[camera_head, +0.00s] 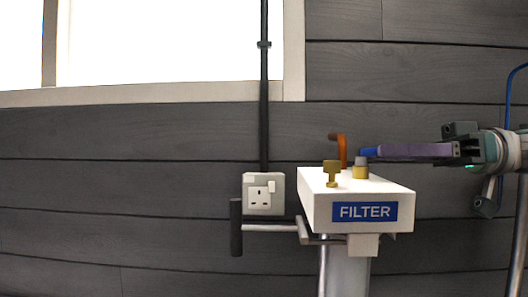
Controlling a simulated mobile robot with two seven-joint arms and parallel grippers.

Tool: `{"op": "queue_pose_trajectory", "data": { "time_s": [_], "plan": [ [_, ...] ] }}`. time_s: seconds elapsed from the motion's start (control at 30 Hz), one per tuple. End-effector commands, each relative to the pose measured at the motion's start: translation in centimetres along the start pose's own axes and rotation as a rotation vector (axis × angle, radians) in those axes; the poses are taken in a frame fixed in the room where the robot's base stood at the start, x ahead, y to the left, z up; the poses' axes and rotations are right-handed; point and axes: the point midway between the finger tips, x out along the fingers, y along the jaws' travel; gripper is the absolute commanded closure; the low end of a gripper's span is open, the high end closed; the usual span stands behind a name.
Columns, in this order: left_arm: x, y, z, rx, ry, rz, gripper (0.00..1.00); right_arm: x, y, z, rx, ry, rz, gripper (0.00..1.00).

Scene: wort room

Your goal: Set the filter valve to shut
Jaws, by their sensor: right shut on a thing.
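A white box labelled FILTER (330,207) stands in the middle right on a pale post. On its top is a brass fitting with a grey cap (361,170), and a blue lever (369,152) shows beside that cap, pointing right. My right gripper (378,151) reaches in from the right with long purple fingers, shut on the blue lever just above the box. The fingers hide most of the lever, so its exact angle is hard to tell. My left gripper is not in view.
A brass key-shaped fitting (332,172) and an upright orange handle (340,148) stand close by on the box. A black grip on a metal rod (236,228) sticks out left. A wall socket (263,194) and dark pipe (264,90) are behind. The left side is clear.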

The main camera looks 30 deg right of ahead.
Motion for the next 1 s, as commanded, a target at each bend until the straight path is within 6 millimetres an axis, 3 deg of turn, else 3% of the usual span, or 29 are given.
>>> {"op": "queue_pose_trajectory", "data": {
  "time_s": [0.03, 0.27, 0.7, 0.87, 1.0],
  "plan": [
    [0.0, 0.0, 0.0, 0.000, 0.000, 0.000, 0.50, 0.1, -0.1, 0.1, 0.001, 0.001, -0.004, 0.81],
    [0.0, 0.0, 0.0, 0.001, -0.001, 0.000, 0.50, 0.1, 0.0, 0.0, 0.001, 0.001, -0.002, 0.55],
    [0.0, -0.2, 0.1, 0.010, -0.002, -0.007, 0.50, 0.0, -0.1, -0.3, -0.002, 0.000, -0.001, 0.54],
    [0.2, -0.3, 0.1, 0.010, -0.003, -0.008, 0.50, 0.0, -0.5, -2.3, -0.006, 0.000, -0.001, 0.54],
    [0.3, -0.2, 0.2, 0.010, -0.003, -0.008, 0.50, 0.0, -1.2, -5.8, -0.009, 0.002, -0.001, 0.54]
  ]
}}
